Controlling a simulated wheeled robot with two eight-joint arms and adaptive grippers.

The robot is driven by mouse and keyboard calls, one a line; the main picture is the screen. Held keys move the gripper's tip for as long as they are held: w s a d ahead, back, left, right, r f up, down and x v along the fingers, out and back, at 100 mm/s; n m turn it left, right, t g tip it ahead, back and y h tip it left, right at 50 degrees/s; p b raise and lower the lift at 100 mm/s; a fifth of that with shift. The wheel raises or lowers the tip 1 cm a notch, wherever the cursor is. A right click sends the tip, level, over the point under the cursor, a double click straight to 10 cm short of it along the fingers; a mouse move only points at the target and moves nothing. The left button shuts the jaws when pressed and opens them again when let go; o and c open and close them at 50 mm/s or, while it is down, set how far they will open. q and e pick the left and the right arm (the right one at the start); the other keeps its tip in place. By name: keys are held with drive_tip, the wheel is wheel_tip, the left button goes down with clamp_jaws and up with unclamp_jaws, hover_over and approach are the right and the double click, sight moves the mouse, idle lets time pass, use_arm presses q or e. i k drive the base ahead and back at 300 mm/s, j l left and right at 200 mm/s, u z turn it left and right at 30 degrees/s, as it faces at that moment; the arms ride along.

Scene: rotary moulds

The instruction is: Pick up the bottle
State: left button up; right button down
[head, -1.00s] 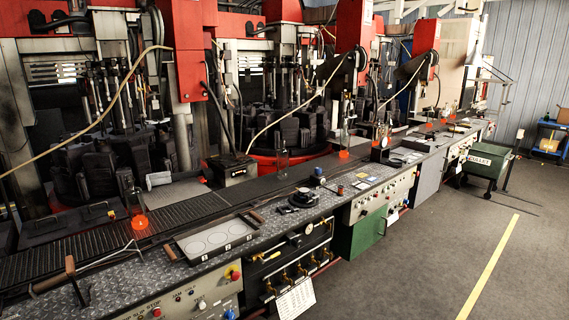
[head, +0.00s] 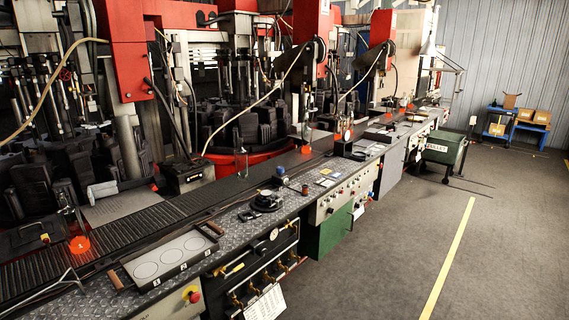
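A clear glass bottle with a glowing orange base (head: 79,243) stands upright on the dark conveyor at the left, behind the tray with three circles. A second such bottle (head: 306,149) stands farther along the conveyor, near the middle. More orange glows (head: 390,116) show farther back, too small to make out clearly. Neither of my grippers is in view.
A tray (head: 165,262) with wooden handles lies on the metal-plate bench in front of the conveyor (head: 130,232). Red moulding machines (head: 121,50) stand behind. A green cart (head: 443,150) stands at the right. The floor (head: 400,235) on the right is open.

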sight(241, 154)
drive_tip(key=i+l+z, duration=0.1)
drive_tip(key=i+z, duration=0.2)
drive_tip(key=i, duration=0.3)
drive_tip(key=i+z, duration=0.35)
drive_tip(key=i, duration=0.25)
drive_tip(key=i+u, duration=0.1)
drive_tip(key=i, duration=0.35)
drive_tip(key=i+l+u, duration=0.1)
drive_tip(key=i, duration=0.35)
